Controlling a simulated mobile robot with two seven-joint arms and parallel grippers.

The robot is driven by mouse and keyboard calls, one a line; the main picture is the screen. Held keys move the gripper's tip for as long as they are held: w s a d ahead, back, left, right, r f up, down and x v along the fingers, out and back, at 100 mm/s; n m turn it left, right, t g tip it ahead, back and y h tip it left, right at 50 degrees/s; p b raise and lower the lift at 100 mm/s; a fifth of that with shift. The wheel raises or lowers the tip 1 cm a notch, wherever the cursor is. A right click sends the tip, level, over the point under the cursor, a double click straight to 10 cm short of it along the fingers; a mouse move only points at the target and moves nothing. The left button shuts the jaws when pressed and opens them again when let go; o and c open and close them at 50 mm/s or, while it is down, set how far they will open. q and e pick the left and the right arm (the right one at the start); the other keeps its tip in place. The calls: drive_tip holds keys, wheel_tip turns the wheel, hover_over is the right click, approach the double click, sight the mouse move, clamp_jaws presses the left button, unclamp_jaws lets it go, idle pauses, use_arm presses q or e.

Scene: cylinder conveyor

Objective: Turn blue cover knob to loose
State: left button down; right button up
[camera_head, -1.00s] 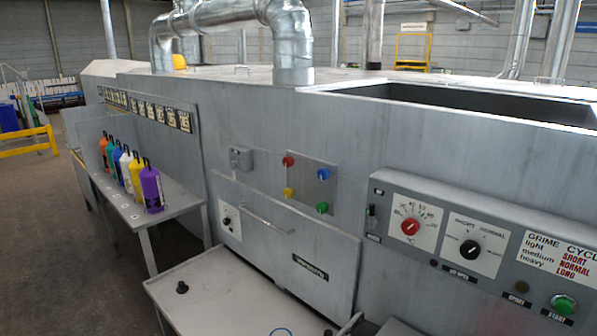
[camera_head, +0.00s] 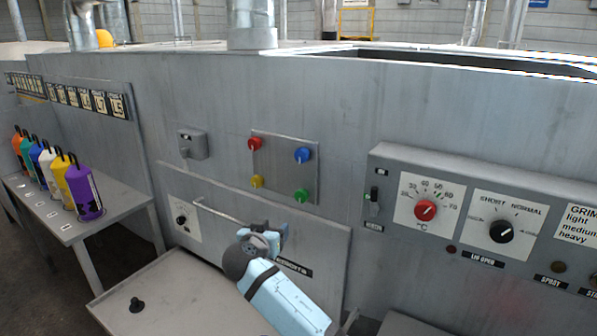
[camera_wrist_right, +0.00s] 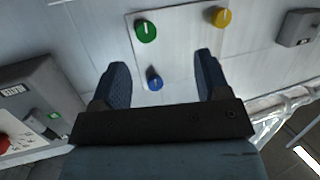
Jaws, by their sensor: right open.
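The blue cover knob (camera_head: 302,155) is at the upper right of a square metal plate (camera_head: 279,168) on the machine's front. The plate also carries a red knob (camera_head: 254,143), a yellow knob (camera_head: 257,181) and a green knob (camera_head: 301,195). My right gripper (camera_head: 262,238) is in front of the machine, below the plate in the head view. In the right wrist view its fingers (camera_wrist_right: 160,67) are spread apart and empty, with the blue knob (camera_wrist_right: 154,84) visible between them, nearer the left finger. No contact shows. My left gripper is not in view.
A control box (camera_head: 385,170) with a red dial (camera_head: 425,210) and black dial (camera_head: 501,231) projects at the right. A grey socket box (camera_head: 194,143) is left of the plate. A handled panel and a low table (camera_head: 190,290) are below.

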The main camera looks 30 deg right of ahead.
sight(300, 158)
wheel_tip(300, 158, up, 13)
drive_tip(key=w+d+m+g+h+b, duration=0.1)
drive_tip(key=w+m+g+h, duration=0.15)
drive_tip(key=m+h, duration=0.3)
drive_tip(key=shift+m+t+y, duration=0.25)
drive_tip(key=shift+m+y, duration=0.1)
drive_tip(key=shift+m, duration=0.1)
drive_tip(key=p+x, duration=0.3)
drive_tip(key=x, duration=1)
drive_tip(key=shift+w+d+r, duration=0.15)
drive_tip(key=shift+d, duration=0.2)
drive_tip(key=c, duration=0.9)
